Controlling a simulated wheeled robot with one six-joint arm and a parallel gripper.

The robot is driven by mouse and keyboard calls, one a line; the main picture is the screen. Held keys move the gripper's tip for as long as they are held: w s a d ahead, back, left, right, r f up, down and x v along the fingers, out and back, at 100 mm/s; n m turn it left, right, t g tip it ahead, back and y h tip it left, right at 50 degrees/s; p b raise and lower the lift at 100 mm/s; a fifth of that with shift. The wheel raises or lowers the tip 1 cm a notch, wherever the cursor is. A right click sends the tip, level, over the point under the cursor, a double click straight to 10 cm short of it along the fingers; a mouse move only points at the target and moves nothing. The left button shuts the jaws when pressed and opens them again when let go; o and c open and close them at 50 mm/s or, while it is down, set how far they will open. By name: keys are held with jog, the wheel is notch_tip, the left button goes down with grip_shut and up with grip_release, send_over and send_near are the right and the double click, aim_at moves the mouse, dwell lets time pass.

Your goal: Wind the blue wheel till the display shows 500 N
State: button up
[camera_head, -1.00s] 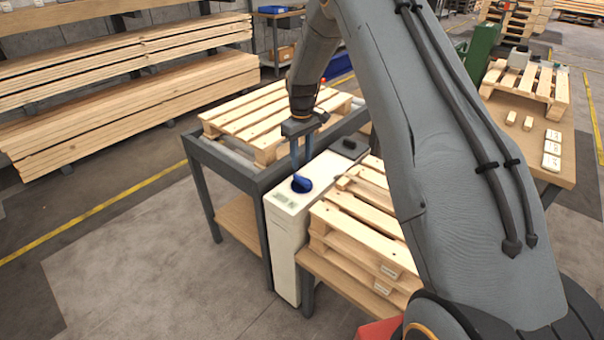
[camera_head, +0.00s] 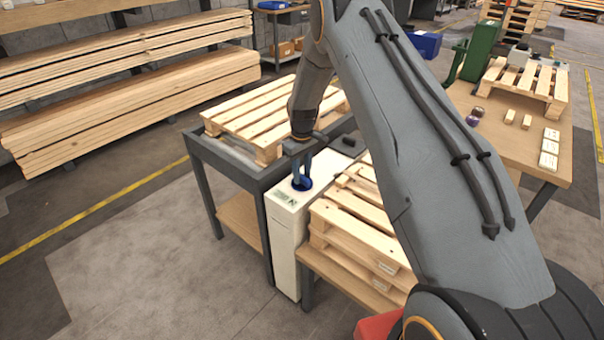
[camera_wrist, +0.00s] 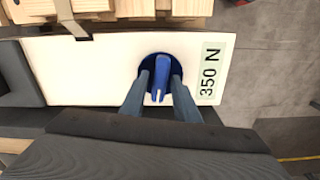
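The blue wheel (camera_wrist: 161,77) is set in the top of a white box (camera_wrist: 100,65), with a raised bar across it. The display (camera_wrist: 209,72) beside the wheel reads 350 N in the wrist view. In the head view the wheel (camera_head: 302,184) sits near the front end of the white box (camera_head: 285,240), partly hidden by the fingers. My gripper (camera_wrist: 160,88) is down at the wheel. Its two blue-grey fingers stand on either side of the bar, with a narrow gap seeming to show on each side.
A pallet (camera_head: 262,118) lies on the grey-framed table to the left of the box. Stacked pallets (camera_head: 365,235) stand close on its right. A dark object (camera_head: 348,141) lies on the box's far end. A wooden workbench (camera_head: 555,180) is at the right. Floor is clear in front.

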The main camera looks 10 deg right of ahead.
grip_shut()
jog(key=shift+m+b, duration=0.35)
jog(key=shift+m, duration=0.05)
jog(key=shift+m+b, duration=0.75)
jog(key=shift+m, duration=0.25)
jog(key=m+b, duration=0.1)
jog(key=m, duration=0.2)
jog(key=shift+m+b, duration=0.3)
jog(key=shift+b, duration=0.1)
jog(key=m+b, duration=0.2)
jog(key=m, duration=0.4)
jog(key=shift+o, duration=1.5)
grip_release()
